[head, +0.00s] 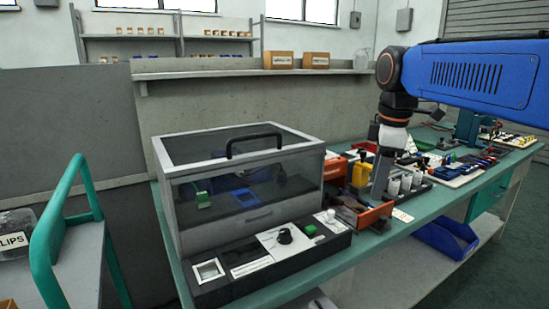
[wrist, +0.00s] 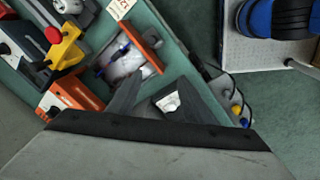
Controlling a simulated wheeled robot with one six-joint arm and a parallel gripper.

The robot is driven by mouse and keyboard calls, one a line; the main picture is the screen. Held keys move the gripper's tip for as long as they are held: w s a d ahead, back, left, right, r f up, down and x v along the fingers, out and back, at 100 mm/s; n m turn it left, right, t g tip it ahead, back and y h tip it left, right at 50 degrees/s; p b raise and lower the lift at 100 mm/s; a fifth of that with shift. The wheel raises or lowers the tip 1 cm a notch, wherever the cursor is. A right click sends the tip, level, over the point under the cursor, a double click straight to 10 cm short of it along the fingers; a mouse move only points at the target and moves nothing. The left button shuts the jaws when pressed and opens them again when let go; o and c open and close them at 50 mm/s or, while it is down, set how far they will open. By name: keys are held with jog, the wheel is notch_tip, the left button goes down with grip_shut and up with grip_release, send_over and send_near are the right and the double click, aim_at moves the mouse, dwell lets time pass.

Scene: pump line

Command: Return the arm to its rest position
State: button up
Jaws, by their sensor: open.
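My arm, with a blue link and dark joints, reaches in from the right in the head view. My gripper (head: 380,182) points down over the green workbench (head: 460,200), among the orange-fronted bins and right of the clear-lidded test box (head: 240,185). In the wrist view my gripper (wrist: 165,88) has its two dark fingers apart. A small white piece with a dark part (wrist: 168,102) shows between them; I cannot tell its height or whether it touches them. I see no object clearly held.
Orange bins (head: 375,217) and a yellow item (head: 361,174) stand close to my gripper. White cylinders (head: 406,183) stand just right of it. A blue bin (head: 447,237) sits on the lower shelf. A green-railed cart (head: 70,240) is at the left. Space above the bench is fairly open.

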jog(key=s+d+f+m+t, duration=0.1)
jog(key=s+d+f+m, duration=0.1)
jog(key=s+f+m, duration=0.5)
jog(key=s+d+f+m+t, duration=0.2)
jog(key=s+f+m, duration=0.5)
jog(key=s+f, duration=0.6)
jog(key=shift+s+d+f, duration=0.25)
jog(key=shift+s+f, duration=0.15)
jog(key=shift+f, duration=0.05)
